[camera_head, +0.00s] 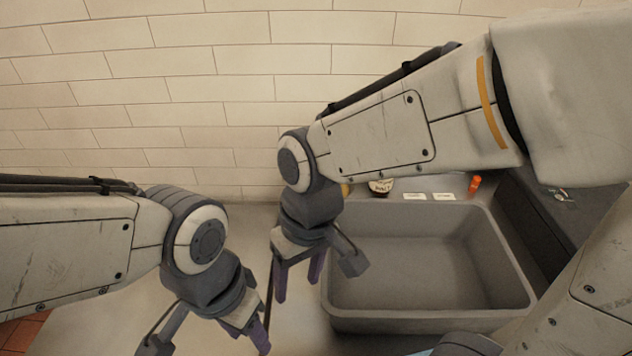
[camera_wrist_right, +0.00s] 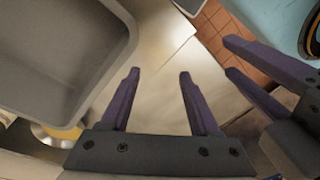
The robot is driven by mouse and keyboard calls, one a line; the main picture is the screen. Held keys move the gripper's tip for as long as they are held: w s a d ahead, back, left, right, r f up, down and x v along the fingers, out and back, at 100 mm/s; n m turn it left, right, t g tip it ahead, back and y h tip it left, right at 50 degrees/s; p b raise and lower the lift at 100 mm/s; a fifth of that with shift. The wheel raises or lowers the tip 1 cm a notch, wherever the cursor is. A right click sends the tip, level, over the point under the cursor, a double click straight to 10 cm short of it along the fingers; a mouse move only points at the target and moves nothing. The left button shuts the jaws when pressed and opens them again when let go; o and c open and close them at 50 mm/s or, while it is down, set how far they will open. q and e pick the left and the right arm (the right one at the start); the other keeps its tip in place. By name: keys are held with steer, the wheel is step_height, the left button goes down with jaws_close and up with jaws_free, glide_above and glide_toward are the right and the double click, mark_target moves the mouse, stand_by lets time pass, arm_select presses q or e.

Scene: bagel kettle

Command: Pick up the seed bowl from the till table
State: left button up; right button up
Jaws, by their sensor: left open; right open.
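I cannot pick out the seed bowl with certainty in either view. A round yellow and white thing (camera_wrist_right: 55,134) is partly hidden at the lower left of the right wrist view, and I cannot tell what it is. My right gripper (camera_head: 298,279) is open and empty over the pale counter, left of the grey basin; its two purple fingers also show in the right wrist view (camera_wrist_right: 158,80). My left gripper is at the bottom of the head view, partly cut off; its purple fingers also show in the right wrist view (camera_wrist_right: 232,57), apart and empty.
The grey basin (camera_head: 428,321) fills the right middle. Behind it stand a small labelled jar (camera_head: 381,186), white cards (camera_head: 414,196) and an orange bottle (camera_head: 474,184). A tiled wall (camera_head: 240,60) closes the back. A light blue surface (camera_wrist_right: 270,20) shows at the upper right.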

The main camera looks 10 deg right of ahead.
steer(key=w+d+r+m+p, duration=0.1)
steer(key=w+d+m, duration=0.25)
steer(key=w, duration=1.05)
steer(key=m+t+y+p, duration=0.2)
steer(key=m, duration=0.6)
glide_toward(346, 194)
steer(key=p+x, duration=0.2)
steer(key=x, duration=0.4)
steer(key=shift+w+f+p, duration=0.25)
steer(key=shift+f+p, duration=0.05)
steer(key=shift+p, duration=0.1)
steer(key=shift+w+a+f, duration=0.1)
steer(key=shift+a+f, duration=0.05)
steer(key=shift+f, duration=0.3)
steer(key=c, duration=1)
steer(key=shift+s+a+f, duration=0.15)
steer(key=shift+s, duration=0.05)
